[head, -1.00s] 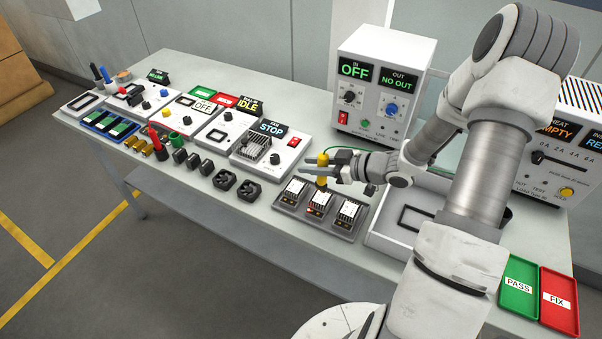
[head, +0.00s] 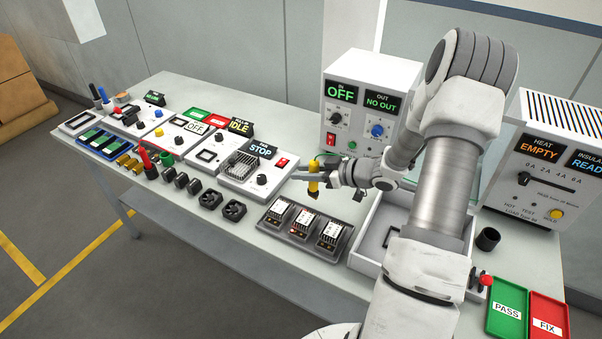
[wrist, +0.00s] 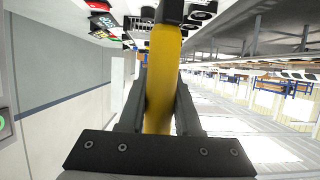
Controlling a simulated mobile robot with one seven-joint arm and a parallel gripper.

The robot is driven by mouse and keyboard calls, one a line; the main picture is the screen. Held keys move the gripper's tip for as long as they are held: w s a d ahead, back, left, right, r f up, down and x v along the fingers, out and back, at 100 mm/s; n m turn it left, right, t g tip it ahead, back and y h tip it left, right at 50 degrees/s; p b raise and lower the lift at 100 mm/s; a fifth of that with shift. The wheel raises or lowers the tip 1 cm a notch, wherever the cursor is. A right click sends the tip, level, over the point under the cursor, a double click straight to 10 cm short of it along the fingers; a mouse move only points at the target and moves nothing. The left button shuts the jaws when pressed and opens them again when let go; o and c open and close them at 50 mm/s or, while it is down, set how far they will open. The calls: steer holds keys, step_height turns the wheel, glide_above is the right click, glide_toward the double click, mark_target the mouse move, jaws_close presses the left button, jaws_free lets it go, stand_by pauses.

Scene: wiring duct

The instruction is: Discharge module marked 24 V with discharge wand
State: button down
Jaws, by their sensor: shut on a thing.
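My gripper (head: 318,178) is shut on the yellow discharge wand (head: 313,187). The wand is upright in the head view, raised behind the module tray (head: 292,243). In the wrist view the wand's yellow body (wrist: 162,75) stands between the two fingers, with a black part at its end. Three modules sit in the dark tray: left (head: 279,210), middle (head: 304,219) and right (head: 331,233). Their white labels are too small to read. The middle module shows reddish marks. The wand appears apart from all three.
A white supply box (head: 345,135) reading OFF and NO OUT stands behind. A white tray (head: 363,254) lies right of the modules, partly behind my arm. Two black fans (head: 234,211) lie to the left. Green PASS (head: 508,305) and red FIX (head: 546,318) trays are at the right.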

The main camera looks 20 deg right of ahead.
mark_target(308, 189)
step_height(308, 189, down, 6)
steer(key=b, duration=0.4)
steer(key=shift+b, duration=0.3)
steer(key=shift+f, duration=0.35)
stand_by(1.5)
stand_by(0.7)
step_height(308, 189, up, 7)
steer(key=p, duration=0.6)
stand_by(0.4)
